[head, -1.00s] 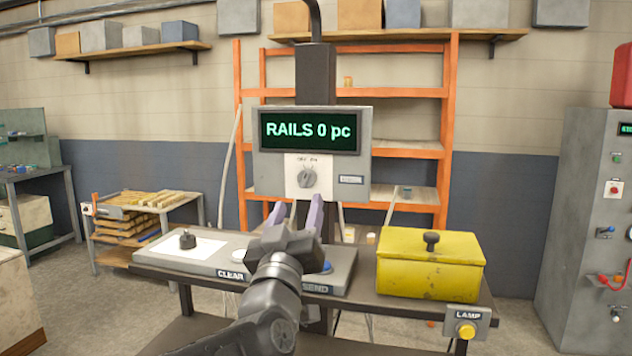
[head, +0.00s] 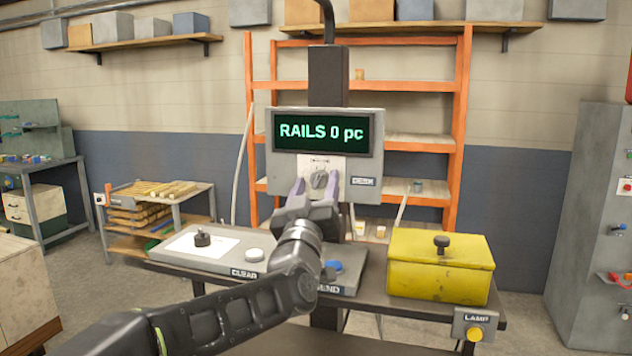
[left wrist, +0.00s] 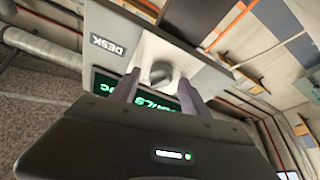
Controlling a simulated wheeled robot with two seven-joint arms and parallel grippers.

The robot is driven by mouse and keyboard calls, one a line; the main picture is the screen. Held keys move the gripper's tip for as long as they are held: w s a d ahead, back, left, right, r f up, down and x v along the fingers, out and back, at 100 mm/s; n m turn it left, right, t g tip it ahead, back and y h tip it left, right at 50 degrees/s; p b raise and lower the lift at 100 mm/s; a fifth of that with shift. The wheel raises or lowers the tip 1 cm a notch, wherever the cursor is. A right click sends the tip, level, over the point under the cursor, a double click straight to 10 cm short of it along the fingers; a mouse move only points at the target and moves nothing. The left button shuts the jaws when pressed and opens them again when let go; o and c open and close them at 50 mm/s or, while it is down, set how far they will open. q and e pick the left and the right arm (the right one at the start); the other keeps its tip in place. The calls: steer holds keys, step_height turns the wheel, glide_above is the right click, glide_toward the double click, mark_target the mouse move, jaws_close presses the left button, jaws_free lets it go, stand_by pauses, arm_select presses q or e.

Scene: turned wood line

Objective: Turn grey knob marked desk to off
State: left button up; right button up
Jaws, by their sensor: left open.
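The grey knob (head: 319,179) sits on a white plate on the front of the display panel, under a screen (head: 320,131) reading RAILS 0 pc. It also shows in the left wrist view (left wrist: 162,72), near a DESK label (left wrist: 108,47). My left gripper (head: 315,188) is open, its two fingers pointing at the panel on either side of the knob. In the left wrist view the fingers (left wrist: 158,95) flank the knob, with nothing gripped. I cannot tell if they touch it, or which mark its pointer faces. My right gripper is not in view.
Below the panel, a desk console carries a white button (head: 254,254), a blue SEND button (head: 332,267) and a black knob (head: 202,238). A yellow box (head: 440,266) stands at right, above a LAMP button (head: 474,333). An orange shelf (head: 460,120) stands behind.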

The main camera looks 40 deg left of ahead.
arm_select(q)
steer(key=shift+c, duration=0.4)
jaws_close()
